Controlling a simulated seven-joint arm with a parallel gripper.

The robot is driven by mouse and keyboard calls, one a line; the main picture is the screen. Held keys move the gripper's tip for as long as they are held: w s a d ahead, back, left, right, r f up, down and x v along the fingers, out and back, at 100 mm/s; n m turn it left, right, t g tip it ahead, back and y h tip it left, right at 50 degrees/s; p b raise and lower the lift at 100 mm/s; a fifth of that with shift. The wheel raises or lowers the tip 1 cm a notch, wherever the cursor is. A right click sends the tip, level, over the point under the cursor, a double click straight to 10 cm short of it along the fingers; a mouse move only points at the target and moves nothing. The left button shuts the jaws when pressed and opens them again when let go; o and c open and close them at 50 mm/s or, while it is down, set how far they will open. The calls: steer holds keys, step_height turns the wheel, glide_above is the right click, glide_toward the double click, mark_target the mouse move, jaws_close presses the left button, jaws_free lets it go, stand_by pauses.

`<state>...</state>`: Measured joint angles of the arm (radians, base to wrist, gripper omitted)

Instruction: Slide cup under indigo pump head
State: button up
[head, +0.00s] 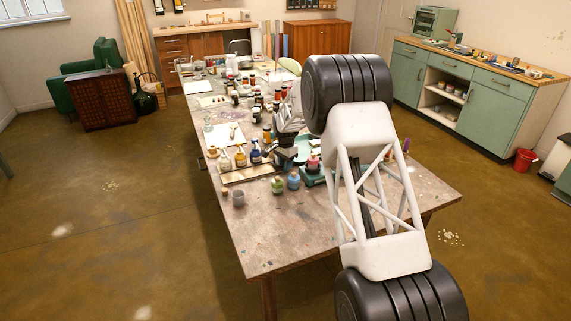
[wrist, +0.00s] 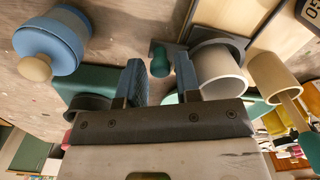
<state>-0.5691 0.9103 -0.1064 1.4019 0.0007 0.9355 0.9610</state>
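My gripper (head: 284,163) is over the middle of the table, in front of the pump bottles. In the wrist view its two blue-padded fingers (wrist: 160,82) are apart, with no object clearly held between them. A dark teal knob (wrist: 160,63) shows beyond the gap, beside a dark grey plate. A pale open cup (wrist: 222,72) is just right of the right finger; I cannot tell if they touch. In the head view a dark blue pump bottle (head: 256,153), seemingly the indigo one, stands at the right end of a row. Its pump head is too small to make out.
A yellow bottle (head: 240,158) stands in the same row, behind a pale strip (head: 250,173). A grey cup (head: 238,198), a green jar (head: 278,185) and a blue jar (head: 293,181) stand nearer. The table's near part is clear.

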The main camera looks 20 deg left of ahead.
mark_target(276, 165)
jaws_close()
steer(key=shift+s+a+r, duration=0.1)
steer(key=shift+s+a, duration=1.45)
steer(key=shift+a, duration=0.05)
jaws_free()
steer(key=shift+r, duration=0.1)
step_height(276, 165, up, 8)
steer(key=shift+f, duration=0.25)
